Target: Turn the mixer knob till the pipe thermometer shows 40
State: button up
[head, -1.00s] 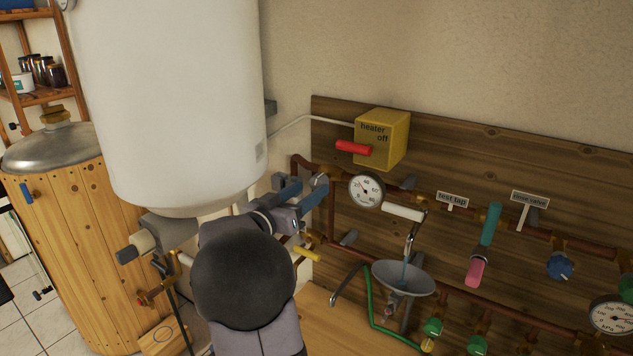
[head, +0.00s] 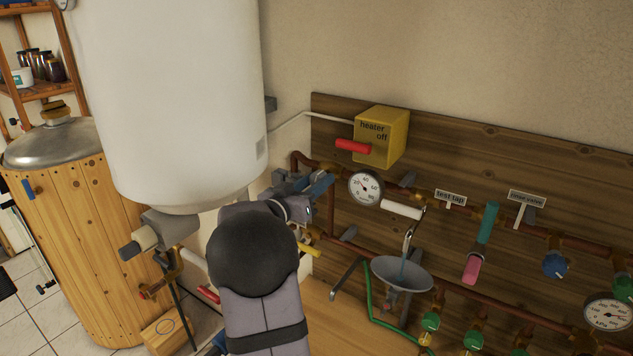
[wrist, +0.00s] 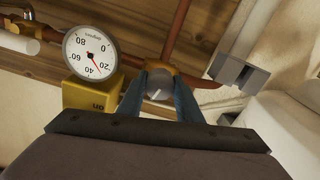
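The mixer knob (wrist: 158,87) is a grey round knob with a pale line, on the copper pipe. My gripper (wrist: 160,78) has its two blue fingers on either side of the knob. I cannot tell whether they press on it or stand slightly apart. In the head view my gripper (head: 308,185) is at the pipe left of the thermometer, and my arm hides the knob. The pipe thermometer (head: 365,188) is a white dial; it also shows upside down in the wrist view (wrist: 90,53). Its needle points between 20 and 40, roughly 30.
The white tank (head: 170,100) hangs close above my arm. Right of the thermometer, water runs from a spout into a grey funnel (head: 402,273). Several valves and a pressure gauge (head: 608,314) are farther right.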

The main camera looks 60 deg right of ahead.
jog(key=shift+m+b, duration=0.3)
jog(key=shift+b, duration=0.1)
jog(key=m+b, duration=0.2)
jog(key=shift+f+m, duration=0.15)
jog(key=shift+m, duration=0.15)
jog(key=m+b, duration=0.3)
jog(key=shift+m+b, duration=0.4)
jog(key=m+b, duration=0.3)
jog(key=shift+m+b, duration=1.05)
jog(key=shift+m, duration=0.55)
jog(key=shift+r, duration=0.2)
jog(key=o, duration=1)
jog(key=shift+o, duration=0.2)
